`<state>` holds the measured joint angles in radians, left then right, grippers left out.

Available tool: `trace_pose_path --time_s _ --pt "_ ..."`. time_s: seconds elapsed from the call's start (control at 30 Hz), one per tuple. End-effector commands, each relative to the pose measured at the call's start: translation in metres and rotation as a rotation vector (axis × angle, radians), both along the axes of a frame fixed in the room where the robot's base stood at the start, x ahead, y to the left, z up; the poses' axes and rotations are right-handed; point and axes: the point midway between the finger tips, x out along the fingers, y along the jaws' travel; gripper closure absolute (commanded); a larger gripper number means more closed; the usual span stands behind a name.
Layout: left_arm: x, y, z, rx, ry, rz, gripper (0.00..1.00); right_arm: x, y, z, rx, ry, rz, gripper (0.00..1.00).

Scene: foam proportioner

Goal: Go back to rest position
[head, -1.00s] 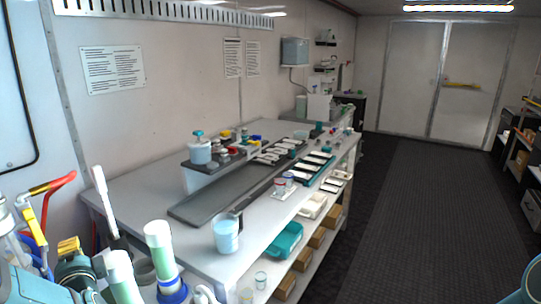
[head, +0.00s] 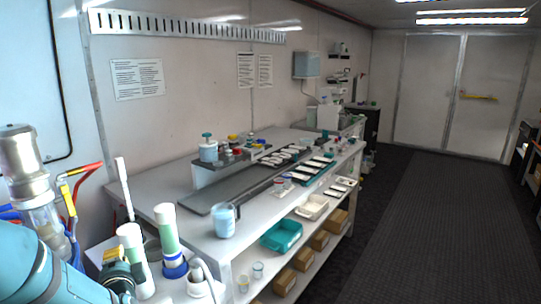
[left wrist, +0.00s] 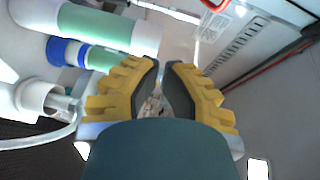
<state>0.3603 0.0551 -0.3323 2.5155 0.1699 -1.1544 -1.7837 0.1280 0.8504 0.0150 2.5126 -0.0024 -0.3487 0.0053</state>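My left gripper (left wrist: 162,75) shows in the left wrist view. Its yellow ridged fingers with dark pads have a narrow gap between them, and no object is seen held there. In the head view my left arm is at the lower left, with the yellow of the left gripper (head: 112,252) beside the white-and-green tubes (head: 166,228). These tubes also show at the left of the left wrist view (left wrist: 95,25), apart from the fingers. My right gripper is not in view.
A workbench (head: 155,190) carries a cup of blue liquid (head: 224,221), a dark strip and small trays. A teal bin (head: 281,236) and brown boxes sit on its lower shelf. A clear-and-metal column (head: 25,170) stands at left. The dark floor (head: 420,220) is clear at right.

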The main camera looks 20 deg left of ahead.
Motion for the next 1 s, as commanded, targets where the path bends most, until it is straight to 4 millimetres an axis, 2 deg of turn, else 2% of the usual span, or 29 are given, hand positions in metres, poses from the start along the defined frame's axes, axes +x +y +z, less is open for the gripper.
trace_pose_path --time_s 0.03,0.1,0.17,0.23,0.33,0.43,0.57,0.7,0.83,0.9,1.0 --pt "0.015 -0.015 -0.020 -0.083 -0.004 -0.044 1.00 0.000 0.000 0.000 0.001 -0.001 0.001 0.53" --pt "0.032 -0.038 -0.046 -0.212 -0.016 -0.097 1.00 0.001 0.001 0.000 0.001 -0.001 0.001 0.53" --pt "0.045 -0.060 -0.069 -0.332 -0.020 -0.135 1.00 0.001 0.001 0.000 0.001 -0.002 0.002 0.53" --pt "0.058 -0.090 -0.099 -0.487 -0.015 -0.172 1.00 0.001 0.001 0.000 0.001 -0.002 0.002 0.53" --pt "0.069 -0.141 -0.144 -0.731 0.012 -0.197 1.00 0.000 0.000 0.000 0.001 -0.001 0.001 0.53" --pt "0.070 -0.195 -0.188 -0.977 0.063 -0.181 1.00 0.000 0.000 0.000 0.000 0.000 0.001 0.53" --pt "0.054 -0.267 -0.240 -1.280 0.167 -0.092 1.00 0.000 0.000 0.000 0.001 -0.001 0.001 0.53" --pt "0.018 -0.339 -0.284 -1.543 0.308 0.087 1.00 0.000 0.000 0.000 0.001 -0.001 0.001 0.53" --pt "-0.017 -0.386 -0.309 -1.686 0.423 0.272 1.00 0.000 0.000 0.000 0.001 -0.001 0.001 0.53" --pt "-0.032 -0.402 -0.316 -1.728 0.466 0.351 1.00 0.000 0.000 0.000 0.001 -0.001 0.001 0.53" --pt "-0.046 -0.414 -0.321 -1.758 0.501 0.424 1.00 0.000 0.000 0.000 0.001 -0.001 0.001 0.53"
